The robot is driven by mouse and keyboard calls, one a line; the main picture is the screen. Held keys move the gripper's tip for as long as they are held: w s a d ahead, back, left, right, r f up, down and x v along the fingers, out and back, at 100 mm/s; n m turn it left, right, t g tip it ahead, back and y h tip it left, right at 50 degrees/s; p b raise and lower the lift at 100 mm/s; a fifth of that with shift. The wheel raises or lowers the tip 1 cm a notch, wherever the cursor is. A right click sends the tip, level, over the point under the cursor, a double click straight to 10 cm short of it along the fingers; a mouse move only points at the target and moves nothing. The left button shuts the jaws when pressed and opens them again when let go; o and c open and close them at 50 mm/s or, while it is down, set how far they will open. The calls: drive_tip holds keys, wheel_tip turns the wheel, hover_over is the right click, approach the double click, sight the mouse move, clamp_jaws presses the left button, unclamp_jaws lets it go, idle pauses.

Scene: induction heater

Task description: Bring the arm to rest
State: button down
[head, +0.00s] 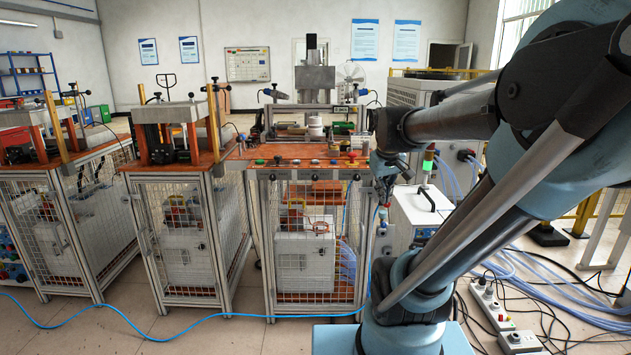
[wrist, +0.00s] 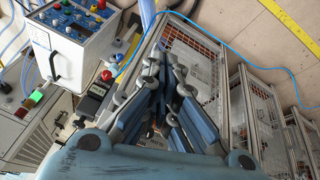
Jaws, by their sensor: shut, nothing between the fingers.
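My gripper (head: 384,190) hangs at the end of my arm, just right of the middle workbench's front right corner in the head view. It is small and partly hidden by dark machine parts there. In the wrist view my gripper (wrist: 163,85) shows from above with its blue-grey fingers drawn together and nothing held between them. My arm (head: 560,110) is bent, its upper links filling the right side of the head view.
The middle workbench (head: 262,152) has an orange top and mesh sides, close to my gripper. A white control cabinet (head: 415,212) stands right of it, also in the wrist view (wrist: 75,45). Blue hoses and cables (head: 540,275) lie on the floor at right.

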drive_tip(key=s+a+f+m+g, duration=0.1)
drive_tip(key=s+f+m+g, duration=0.1)
drive_tip(key=s+f, duration=1)
drive_tip(key=s+m, duration=0.1)
drive_tip(key=s, duration=0.2)
drive_tip(key=shift+s+f+y, duration=0.3)
drive_tip(key=shift+s+y, duration=0.05)
drive_tip(key=shift+y, duration=0.05)
drive_tip(key=shift+a, duration=0.1)
